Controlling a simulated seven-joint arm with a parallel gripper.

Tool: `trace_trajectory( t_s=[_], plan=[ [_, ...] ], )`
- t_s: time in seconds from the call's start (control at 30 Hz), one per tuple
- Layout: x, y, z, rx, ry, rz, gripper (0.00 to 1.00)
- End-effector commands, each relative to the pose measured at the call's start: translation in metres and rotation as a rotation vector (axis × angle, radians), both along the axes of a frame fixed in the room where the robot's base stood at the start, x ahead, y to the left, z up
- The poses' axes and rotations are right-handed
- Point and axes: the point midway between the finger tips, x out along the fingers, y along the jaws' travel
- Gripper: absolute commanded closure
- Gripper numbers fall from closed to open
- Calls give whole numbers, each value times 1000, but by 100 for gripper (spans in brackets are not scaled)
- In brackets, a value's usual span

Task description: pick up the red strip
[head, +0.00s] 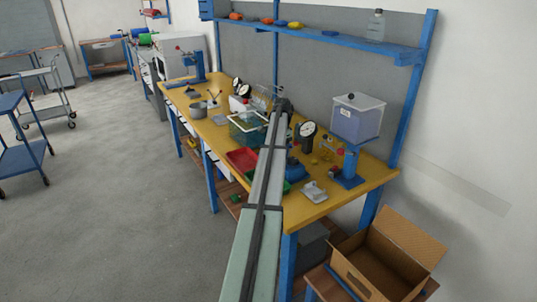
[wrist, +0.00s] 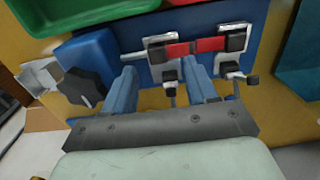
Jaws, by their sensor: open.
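In the wrist view, the red strip (wrist: 208,45) lies across a blue fixture (wrist: 262,18), with a metal clamp with dark pads at each end. A small dark mark breaks the red near its middle. My gripper (wrist: 163,72) is open, its two blue-grey fingers spread apart over the near side of the fixture. In the head view my arm reaches over the bench, and I cannot make out the strip there.
A green tray (wrist: 62,50) and a black knob (wrist: 85,86) lie left of the fingers. Small upright clamp screws (wrist: 171,80) stand close to them.

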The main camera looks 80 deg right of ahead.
Motion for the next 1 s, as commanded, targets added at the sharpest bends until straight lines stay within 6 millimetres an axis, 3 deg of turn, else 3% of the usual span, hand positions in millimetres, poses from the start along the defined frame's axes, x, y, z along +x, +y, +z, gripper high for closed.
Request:
trace_trajectory(
  t_s=[0.3,0.6,1.0],
  plan=[
    [-2,4,-40,1,1,1,43],
    [-2,4,-49,4,2,2,43],
    [-4,7,-51,10,6,1,80]
  ],
)
